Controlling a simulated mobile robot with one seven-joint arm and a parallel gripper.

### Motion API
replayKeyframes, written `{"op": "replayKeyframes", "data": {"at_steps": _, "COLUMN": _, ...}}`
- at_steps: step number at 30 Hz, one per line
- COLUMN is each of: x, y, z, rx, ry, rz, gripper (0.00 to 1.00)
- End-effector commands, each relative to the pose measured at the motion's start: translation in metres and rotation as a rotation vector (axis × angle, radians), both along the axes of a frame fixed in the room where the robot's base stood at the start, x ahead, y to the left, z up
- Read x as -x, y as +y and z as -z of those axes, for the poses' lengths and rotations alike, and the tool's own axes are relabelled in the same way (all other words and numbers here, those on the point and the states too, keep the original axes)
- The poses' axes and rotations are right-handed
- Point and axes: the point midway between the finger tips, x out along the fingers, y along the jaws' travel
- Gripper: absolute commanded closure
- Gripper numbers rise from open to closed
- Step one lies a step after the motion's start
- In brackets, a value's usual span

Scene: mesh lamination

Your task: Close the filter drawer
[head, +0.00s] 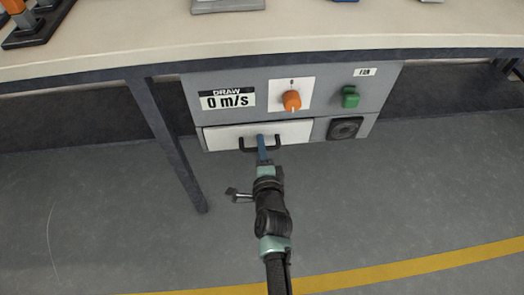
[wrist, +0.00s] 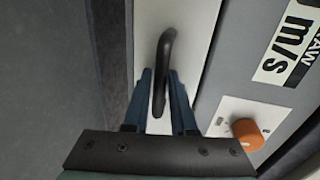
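The filter drawer (head: 225,136) has a white front low in the grey cabinet under the table. A black bar handle (head: 246,146) stands out from it. I cannot tell for sure how far the drawer stands out of the cabinet. My gripper (head: 262,148) is at the middle of the handle, in front of the drawer.
The cabinet carries a display (head: 227,99) reading 0 m/s, an orange knob (head: 291,101) and a green switch (head: 350,97). A table leg (head: 175,150) stands to the left. The floor ahead is clear.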

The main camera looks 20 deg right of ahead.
Motion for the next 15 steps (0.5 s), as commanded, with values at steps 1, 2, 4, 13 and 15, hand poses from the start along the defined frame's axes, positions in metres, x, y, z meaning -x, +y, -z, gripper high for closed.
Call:
{"op": "replayKeyframes", "data": {"at_steps": 1, "x": 0.001, "y": 0.001, "z": -0.004, "rx": 0.002, "ry": -0.006, "rz": 0.0, "gripper": 0.7}}
{"op": "replayKeyframes", "data": {"at_steps": 2, "x": 0.002, "y": 0.001, "z": -0.004, "rx": 0.002, "ry": -0.006, "rz": 0.0, "gripper": 0.7}}
{"op": "replayKeyframes", "data": {"at_steps": 4, "x": 0.009, "y": 0.003, "z": -0.005, "rx": 0.002, "ry": -0.004, "rz": 0.0, "gripper": 0.7}}
{"op": "replayKeyframes", "data": {"at_steps": 13, "x": 0.062, "y": 0.018, "z": -0.015, "rx": -0.002, "ry": 0.004, "rz": -0.001, "gripper": 0.7}}
{"op": "replayKeyframes", "data": {"at_steps": 15, "x": 0.075, "y": 0.022, "z": -0.018, "rx": 0.0, "ry": 0.004, "rz": -0.001, "gripper": 0.7}}
